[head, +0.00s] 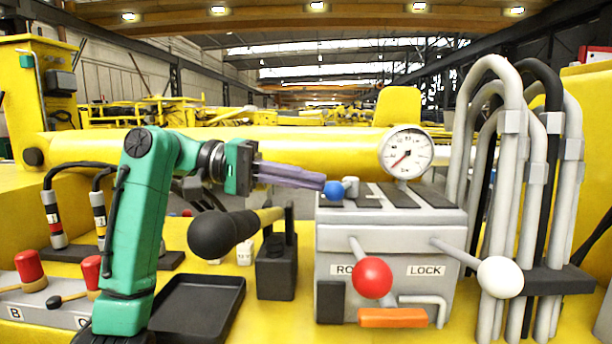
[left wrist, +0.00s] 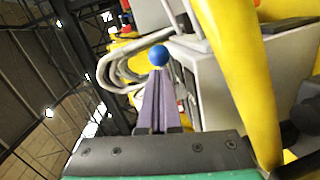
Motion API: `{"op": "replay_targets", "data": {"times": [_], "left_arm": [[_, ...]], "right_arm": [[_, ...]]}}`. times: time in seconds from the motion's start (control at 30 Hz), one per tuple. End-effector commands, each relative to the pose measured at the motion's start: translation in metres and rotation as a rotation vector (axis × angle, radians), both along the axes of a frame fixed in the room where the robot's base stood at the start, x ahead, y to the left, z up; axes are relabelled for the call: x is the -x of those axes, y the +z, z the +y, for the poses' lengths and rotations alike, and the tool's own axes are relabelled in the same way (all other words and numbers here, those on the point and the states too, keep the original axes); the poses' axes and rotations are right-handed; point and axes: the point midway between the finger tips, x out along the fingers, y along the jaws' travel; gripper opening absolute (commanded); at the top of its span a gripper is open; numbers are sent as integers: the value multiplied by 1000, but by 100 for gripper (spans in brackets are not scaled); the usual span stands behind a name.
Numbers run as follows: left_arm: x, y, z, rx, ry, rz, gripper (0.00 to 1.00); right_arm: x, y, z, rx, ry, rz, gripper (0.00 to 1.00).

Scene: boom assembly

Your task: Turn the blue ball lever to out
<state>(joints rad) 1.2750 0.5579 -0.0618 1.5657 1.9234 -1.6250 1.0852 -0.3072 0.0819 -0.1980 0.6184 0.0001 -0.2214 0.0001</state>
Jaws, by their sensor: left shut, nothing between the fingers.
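The blue ball lever (head: 334,190) sticks out at the top left of the grey valve block (head: 390,235). Its ball also shows in the left wrist view (left wrist: 158,55), right at the fingertips. My left gripper (head: 322,182) reaches in from the left with its purple fingers together and nothing between them. The fingertips are beside the blue ball on its left; I cannot tell whether they touch it. In the left wrist view the shut fingers (left wrist: 156,80) point at the ball. No out label for this lever is readable. My right gripper is not in view.
A red ball lever (head: 372,278) and a white ball lever (head: 500,277) stand out from the block's front. A gauge (head: 406,152) sits above it. A black-knobbed handle (head: 218,235) is below my left arm. Grey hoses (head: 500,130) rise at the right. A black tray (head: 198,308) lies at the front left.

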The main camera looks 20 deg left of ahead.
Motion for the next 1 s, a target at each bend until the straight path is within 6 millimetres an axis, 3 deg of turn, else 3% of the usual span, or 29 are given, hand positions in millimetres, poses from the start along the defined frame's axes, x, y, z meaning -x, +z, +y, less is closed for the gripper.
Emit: {"op": "replay_targets", "data": {"times": [0.33, 0.57, 1.0], "left_arm": [[2, -1, -2, 0, 4, -1, 0], [11, -7, -15, -3, 135, -6, 0], [13, 1, -23, 1, 134, 0, 0]], "right_arm": [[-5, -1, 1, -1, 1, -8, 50], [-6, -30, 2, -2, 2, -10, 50], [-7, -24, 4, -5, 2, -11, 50]]}}
